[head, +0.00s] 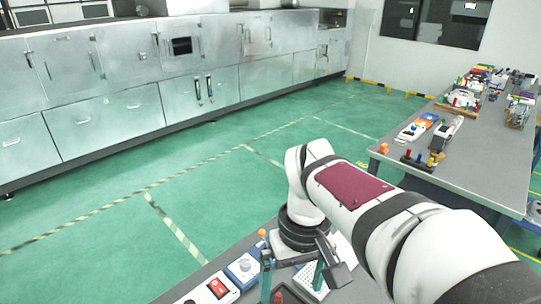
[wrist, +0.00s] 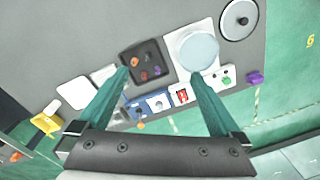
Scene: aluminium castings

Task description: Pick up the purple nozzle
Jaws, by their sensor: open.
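In the wrist view, a small purple piece (wrist: 255,77) sits at the bench edge, right of the gripper. Another purple-looking piece (wrist: 157,70) lies with a red one in a dark tray (wrist: 139,52) between the fingertips. I cannot tell which of these is the nozzle. My gripper (wrist: 160,76) is open, its two teal fingers spread above the bench with nothing between them. In the head view, my gripper (head: 293,277) hangs over the near bench, and I cannot make out the purple pieces there.
A round pale disc on a white base (wrist: 198,50) stands by the right finger. A round dial plate (wrist: 239,18), a red-switch box (wrist: 181,95) and a blue knob box (wrist: 157,103) are near. An orange piece (head: 262,233) is at the edge. A second bench (head: 480,160) stands right.

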